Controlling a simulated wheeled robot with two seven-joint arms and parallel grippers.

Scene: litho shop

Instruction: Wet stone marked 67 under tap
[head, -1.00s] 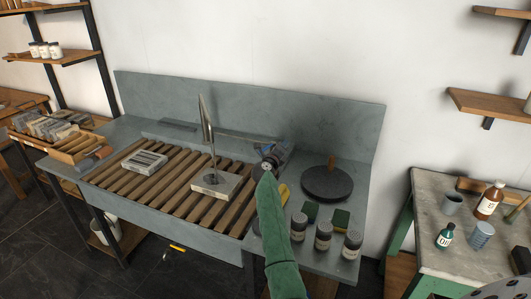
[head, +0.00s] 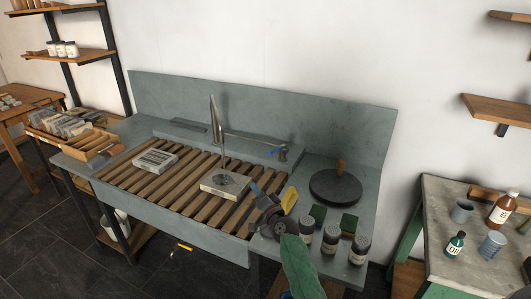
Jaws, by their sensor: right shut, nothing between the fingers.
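A pale stone block (head: 225,184) lies on the wooden slats of the sink, under the tap spout (head: 215,118). A thin stream seems to run from the spout onto its top, where a dark patch shows. I cannot read any number on it. The tap's lever (head: 283,154) with a blue end is at the right rear of the sink. My right gripper (head: 263,194) is shut and empty, apart from the lever, over the sink's front right edge by a yellow item (head: 289,200). My left gripper is not in view.
Another block (head: 155,161) with dark stripes lies on the left slats. A rack of stones (head: 70,125) is at left.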

